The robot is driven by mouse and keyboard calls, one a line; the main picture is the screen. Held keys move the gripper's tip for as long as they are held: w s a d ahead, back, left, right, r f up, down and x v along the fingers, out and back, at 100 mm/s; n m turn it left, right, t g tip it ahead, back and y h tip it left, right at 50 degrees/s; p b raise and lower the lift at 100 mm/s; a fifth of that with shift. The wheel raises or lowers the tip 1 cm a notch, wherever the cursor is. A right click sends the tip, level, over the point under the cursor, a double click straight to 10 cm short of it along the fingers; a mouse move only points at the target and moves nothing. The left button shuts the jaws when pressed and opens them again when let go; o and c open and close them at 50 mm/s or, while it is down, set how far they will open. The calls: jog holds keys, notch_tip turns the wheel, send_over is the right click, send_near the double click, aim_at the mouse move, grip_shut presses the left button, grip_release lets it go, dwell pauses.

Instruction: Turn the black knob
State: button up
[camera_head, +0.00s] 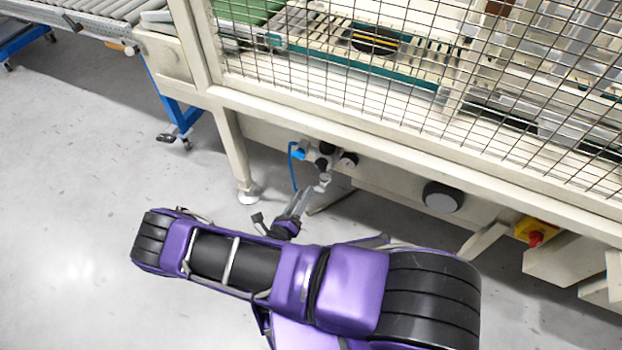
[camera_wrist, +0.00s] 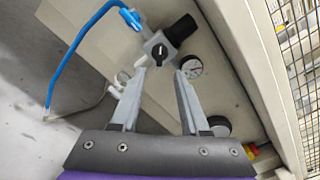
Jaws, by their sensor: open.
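My gripper (camera_wrist: 161,73) is open and empty, its two grey fingers spread below a pneumatic valve unit on the beige machine frame. On this unit a small round black knob (camera_wrist: 159,52) with a white mark faces the camera, just beyond the gap between the fingertips. A larger black cylindrical knob (camera_wrist: 181,29) sticks out at its upper right. I cannot tell which one the task means. Neither knob is visibly touched. In the head view my gripper (camera_head: 302,203) is below the unit, where a black knob (camera_head: 327,148) shows small.
A gauge (camera_wrist: 191,67) sits close to the right fingertip. A blue fitting and hose (camera_wrist: 82,38) run at the left. A round black part (camera_head: 443,197) and a red emergency button (camera_head: 536,238) are on the frame further right. Wire mesh (camera_head: 400,80) stands above. Floor is clear at left.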

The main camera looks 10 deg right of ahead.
jog(key=v, duration=0.7)
jog(key=shift+s+a, duration=0.2)
jog(key=shift+s, duration=0.05)
